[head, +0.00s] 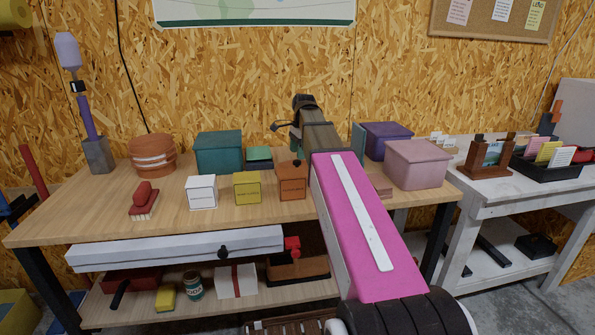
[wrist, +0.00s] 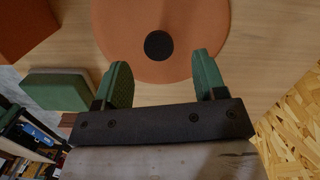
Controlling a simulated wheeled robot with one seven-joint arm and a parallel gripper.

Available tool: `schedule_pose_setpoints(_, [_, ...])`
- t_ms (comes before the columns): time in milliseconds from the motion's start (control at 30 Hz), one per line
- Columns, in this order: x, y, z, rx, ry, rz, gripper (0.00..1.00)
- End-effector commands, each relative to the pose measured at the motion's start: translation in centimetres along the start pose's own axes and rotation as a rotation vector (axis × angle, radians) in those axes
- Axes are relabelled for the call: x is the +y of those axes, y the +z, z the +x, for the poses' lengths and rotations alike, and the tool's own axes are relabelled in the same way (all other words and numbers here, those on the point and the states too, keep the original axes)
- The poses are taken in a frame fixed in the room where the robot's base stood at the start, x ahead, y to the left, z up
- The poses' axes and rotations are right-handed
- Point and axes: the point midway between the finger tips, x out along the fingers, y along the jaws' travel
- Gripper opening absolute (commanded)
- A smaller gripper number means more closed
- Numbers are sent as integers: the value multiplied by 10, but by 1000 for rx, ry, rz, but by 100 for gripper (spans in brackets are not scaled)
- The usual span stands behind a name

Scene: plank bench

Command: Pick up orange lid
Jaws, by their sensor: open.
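The orange lid (wrist: 125,25) is a round, flat disc with a black knob (wrist: 159,45) at its middle. It lies on the wooden bench top in the wrist view, its far edge cut off by the frame. My gripper (wrist: 162,70) is open and empty, its two green fingers pointing toward the lid. The knob appears between the lines of the fingers, just beyond their tips. I cannot tell the height of the fingertips above the lid.
Yellow (head: 247,188) and white (head: 202,192) boxes stand further left. Purple (head: 386,140) and pink (head: 417,165) bins stand right.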

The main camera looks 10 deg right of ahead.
Motion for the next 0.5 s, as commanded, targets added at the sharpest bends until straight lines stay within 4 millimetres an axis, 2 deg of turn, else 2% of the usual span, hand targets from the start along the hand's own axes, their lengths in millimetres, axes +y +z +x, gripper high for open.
schedule_pose_setpoints(333, [2, 0, 40, 0, 3, -1, 65])
schedule_pose_setpoints(500, [2, 0, 50, 0, 0, -1, 65])
